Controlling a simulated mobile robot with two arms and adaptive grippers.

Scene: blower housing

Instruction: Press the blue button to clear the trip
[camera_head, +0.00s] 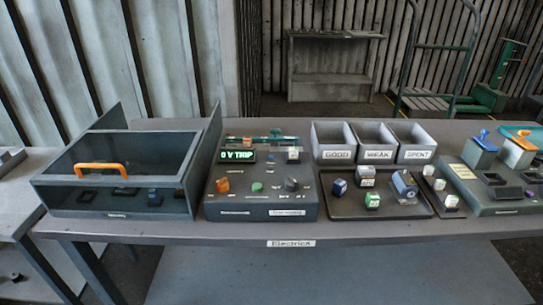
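A dark grey console (262,210) stands on the table, left of the middle. Its display (238,156) shows "0 V TRIP" in green letters. A small blue spot (271,158) right of the display looks like the blue button, but it is too small to be sure. An orange knob (223,185), a green button (257,187) and a dark knob (291,185) sit in a row on the lower panel. Neither of my grippers is in view, and nothing covers the console's panel.
A dark clear-topped box with an orange handle (102,168) stands left of the console. To the right are a tray (347,212) with several small blocks and a cylinder, and bins (334,140) labelled GOOD, WEAK and SPENT. Another console (505,207) stands far right. The table's front strip is clear.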

